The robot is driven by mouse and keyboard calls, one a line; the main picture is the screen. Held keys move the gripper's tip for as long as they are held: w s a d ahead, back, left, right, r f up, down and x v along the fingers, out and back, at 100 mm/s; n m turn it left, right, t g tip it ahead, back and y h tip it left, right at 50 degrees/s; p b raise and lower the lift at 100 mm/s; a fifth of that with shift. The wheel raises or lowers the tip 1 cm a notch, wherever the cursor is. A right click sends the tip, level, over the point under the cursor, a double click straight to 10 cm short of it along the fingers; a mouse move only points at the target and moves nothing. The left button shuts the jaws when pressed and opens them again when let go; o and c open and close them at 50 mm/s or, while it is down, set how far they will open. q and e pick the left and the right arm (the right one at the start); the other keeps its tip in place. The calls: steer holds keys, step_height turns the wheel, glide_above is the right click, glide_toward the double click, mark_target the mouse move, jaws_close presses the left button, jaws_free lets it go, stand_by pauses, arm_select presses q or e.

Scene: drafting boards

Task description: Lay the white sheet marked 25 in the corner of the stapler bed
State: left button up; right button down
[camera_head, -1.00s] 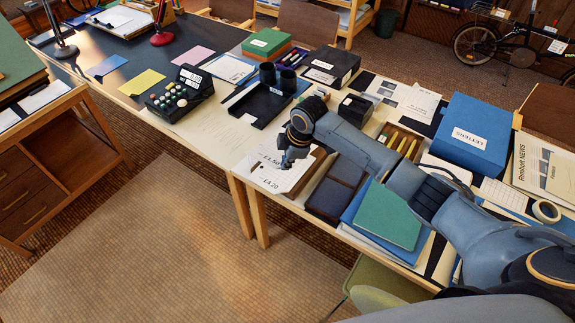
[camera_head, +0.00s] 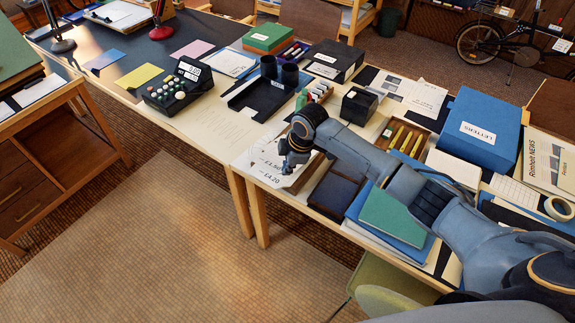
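My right gripper (camera_head: 289,166) hangs over the front table edge, above a white price sheet (camera_head: 266,173) with large printed figures. Its dark fingers are small and overlap the sheet, so I cannot tell whether they are open or touching it. No sheet reading 25 is legible. A black flat device (camera_head: 262,106) with two dark upright cylinders at its back stands behind the gripper; I cannot tell whether it is the stapler bed. My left gripper is out of view.
A dark flat box (camera_head: 334,193) and a green folder (camera_head: 393,218) lie right of the gripper. A black adding machine (camera_head: 179,88) stands to the left.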

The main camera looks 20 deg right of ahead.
steer(key=c, duration=2)
jaws_free()
steer(key=shift+f, duration=0.1)
steer(key=o, duration=0.6)
steer(key=shift+c, duration=0.2)
steer(key=v, duration=1.2)
